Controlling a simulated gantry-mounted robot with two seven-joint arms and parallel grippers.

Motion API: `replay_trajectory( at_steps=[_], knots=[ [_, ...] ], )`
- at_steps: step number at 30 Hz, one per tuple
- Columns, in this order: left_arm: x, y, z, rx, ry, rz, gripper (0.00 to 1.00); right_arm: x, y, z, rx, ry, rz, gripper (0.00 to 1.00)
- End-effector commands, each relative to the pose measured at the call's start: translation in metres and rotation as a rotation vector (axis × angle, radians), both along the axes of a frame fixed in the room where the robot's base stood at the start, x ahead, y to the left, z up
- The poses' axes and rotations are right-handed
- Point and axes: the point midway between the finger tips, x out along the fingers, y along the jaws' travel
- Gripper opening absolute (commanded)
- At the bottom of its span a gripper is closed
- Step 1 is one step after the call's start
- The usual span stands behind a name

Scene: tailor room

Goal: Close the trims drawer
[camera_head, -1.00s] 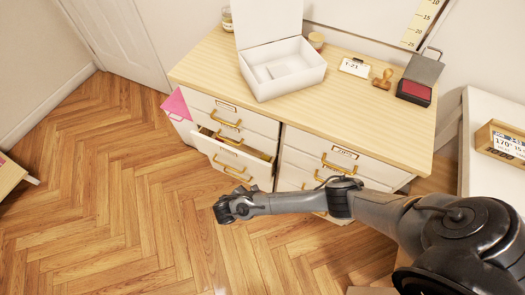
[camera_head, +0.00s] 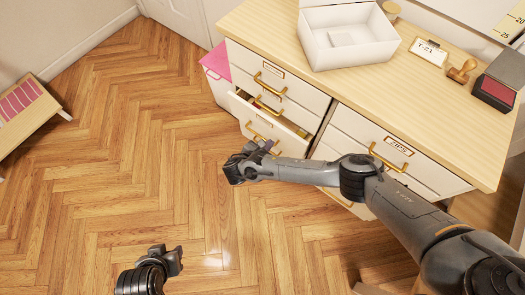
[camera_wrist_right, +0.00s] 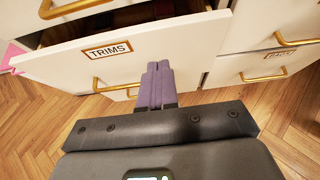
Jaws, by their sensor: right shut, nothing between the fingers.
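The trims drawer (camera_head: 243,112) is pulled partly out of the white cabinet, with some of its contents showing. In the right wrist view its white front (camera_wrist_right: 65,62) carries a TRIMS label and a brass handle. My right gripper (camera_head: 268,147) is shut and empty, just in front of the drawer front. In the wrist view its purple fingers (camera_wrist_right: 158,68) lie together and overlap the drawer front, right of the label; contact cannot be told. My left gripper (camera_head: 176,260) shows low in the head view, over the floor and away from the cabinet; its jaw state is unclear.
The wooden cabinet top (camera_head: 390,90) holds an open white box (camera_head: 350,50), a T-21 sign (camera_head: 428,51), a stamp (camera_head: 462,70) and an ink pad (camera_head: 494,92). The zips drawer (camera_head: 385,145) is on the right. Open floor lies left.

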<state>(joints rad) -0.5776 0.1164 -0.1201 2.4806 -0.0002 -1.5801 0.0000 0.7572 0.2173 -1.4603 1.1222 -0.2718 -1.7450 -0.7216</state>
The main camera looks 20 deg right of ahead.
Motion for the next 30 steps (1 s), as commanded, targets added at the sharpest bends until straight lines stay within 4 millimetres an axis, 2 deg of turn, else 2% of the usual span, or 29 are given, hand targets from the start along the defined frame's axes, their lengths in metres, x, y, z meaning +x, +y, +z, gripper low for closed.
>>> replay_trajectory(
  at_steps=[1,5,12,18,30],
  knots=[
    [0.000,0.000,-0.008,0.002,0.000,-0.002,0.36,0.005,-0.009,-0.009,-0.003,-0.001,-0.003,0.00],
    [0.000,0.001,-0.017,0.005,0.000,-0.003,0.36,0.014,-0.026,-0.020,-0.003,0.000,-0.003,0.00],
    [-0.001,0.003,-0.025,0.010,0.002,-0.006,0.36,0.030,-0.049,-0.018,0.001,-0.001,-0.002,0.00],
    [-0.001,0.002,-0.028,0.009,0.002,-0.006,0.36,0.034,-0.058,-0.017,0.001,0.001,-0.001,0.00],
    [-0.001,-0.001,-0.027,-0.004,0.003,0.003,0.36,0.036,-0.060,-0.016,0.000,0.000,-0.001,0.00]
  ],
)
